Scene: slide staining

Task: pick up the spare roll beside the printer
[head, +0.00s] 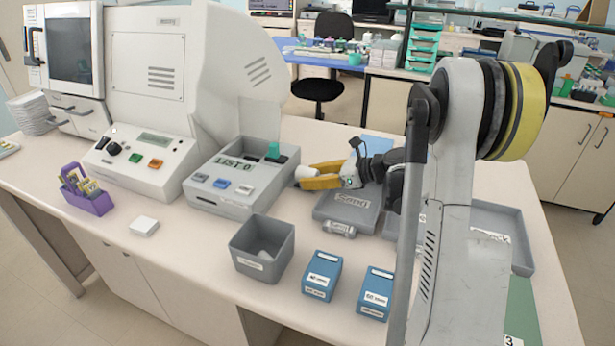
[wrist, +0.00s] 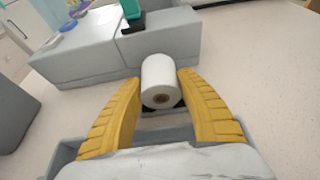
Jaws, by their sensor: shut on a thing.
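The white spare roll (head: 306,173) is between the yellow fingertips of my gripper (head: 312,176), to the right of the grey printer (head: 215,200). In the wrist view the roll (wrist: 158,72) shows its round end and dark core, with one finger on each side at the tips of my gripper (wrist: 158,82). My gripper is shut on the roll. The printer (wrist: 100,52) stands just beyond the roll in that view. Whether the roll touches the table is hard to tell.
A grey case (head: 346,210) lies in front of my gripper. A grey open bin (head: 250,268), two blue boxes (head: 322,276) and (head: 375,293) stand toward the front edge. A grey tray (head: 520,250) is at the right. The large white machine (head: 165,65) stands behind the printer.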

